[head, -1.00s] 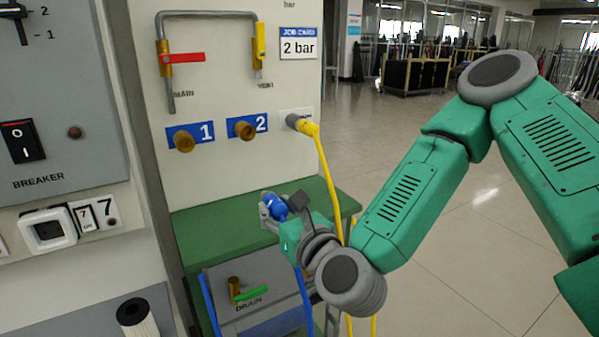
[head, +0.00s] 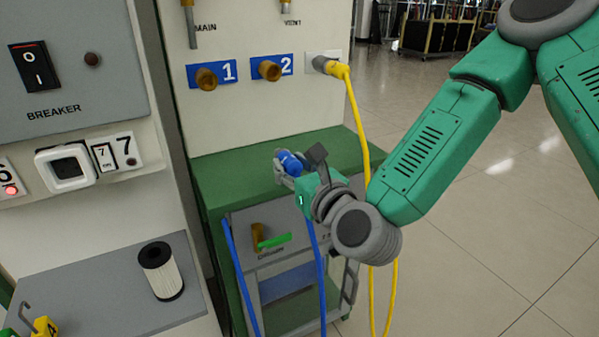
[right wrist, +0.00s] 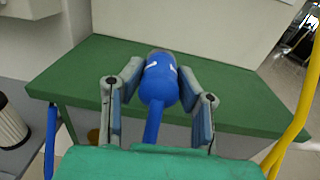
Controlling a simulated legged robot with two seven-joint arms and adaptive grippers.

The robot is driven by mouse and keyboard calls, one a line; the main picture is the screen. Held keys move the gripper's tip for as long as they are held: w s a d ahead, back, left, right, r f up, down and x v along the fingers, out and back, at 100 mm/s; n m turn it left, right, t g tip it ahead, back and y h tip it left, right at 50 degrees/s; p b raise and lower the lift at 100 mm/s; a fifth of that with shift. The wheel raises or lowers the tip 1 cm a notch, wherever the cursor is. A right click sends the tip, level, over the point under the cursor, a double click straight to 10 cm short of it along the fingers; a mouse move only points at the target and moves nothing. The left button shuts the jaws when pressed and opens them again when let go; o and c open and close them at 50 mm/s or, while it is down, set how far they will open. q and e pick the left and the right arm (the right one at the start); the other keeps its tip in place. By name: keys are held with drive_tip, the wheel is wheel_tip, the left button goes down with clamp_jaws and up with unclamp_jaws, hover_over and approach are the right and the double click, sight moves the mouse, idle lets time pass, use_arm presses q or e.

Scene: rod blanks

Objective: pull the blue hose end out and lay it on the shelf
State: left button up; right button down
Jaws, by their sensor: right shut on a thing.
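The blue hose end (head: 290,162) is held in my right gripper (head: 283,166), out of the ports. In the right wrist view, the blue hose end (right wrist: 158,82) lies between the two fingers, its grey tip pointing away from me. My right gripper (right wrist: 161,90) is shut on it. The green shelf (head: 222,176) is behind and below it; the shelf also shows in the right wrist view (right wrist: 75,75). I cannot tell whether the hose end touches the shelf. The blue hose (head: 319,270) hangs down below the gripper. My left gripper is not in view.
Brass port 1 (head: 206,79) and brass port 2 (head: 269,69) are empty. A yellow hose (head: 359,120) is plugged in right of them and hangs beside my right arm. A drain valve with green handle (head: 273,241) is below the shelf. The shelf top looks clear.

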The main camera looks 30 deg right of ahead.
drive_tip(key=w, duration=0.2)
drive_tip(key=w+d+f, duration=0.1)
drive_tip(key=w, duration=0.1)
drive_tip(key=shift+w, duration=0.1)
drive_tip(key=shift+w+a+f+b, duration=0.15)
drive_tip(key=shift+w+f+b, duration=0.1)
drive_tip(key=shift+f+b, duration=0.5)
drive_tip(key=shift+a+f+b, duration=0.2)
drive_tip(key=shift+f+b, duration=0.25)
drive_tip(key=shift+f, duration=0.1)
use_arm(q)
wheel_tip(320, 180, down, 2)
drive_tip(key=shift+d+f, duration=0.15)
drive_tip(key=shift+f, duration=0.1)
use_arm(e)
drive_tip(key=shift+d, duration=0.1)
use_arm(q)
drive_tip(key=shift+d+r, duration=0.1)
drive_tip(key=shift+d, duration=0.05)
use_arm(e)
drive_tip(key=shift+d+f, duration=0.1)
drive_tip(key=shift+d, duration=0.1)
drive_tip(key=c, duration=1.1)
unclamp_jaws()
drive_tip(key=shift+a, duration=0.1)
drive_tip(key=shift+a, duration=0.1)
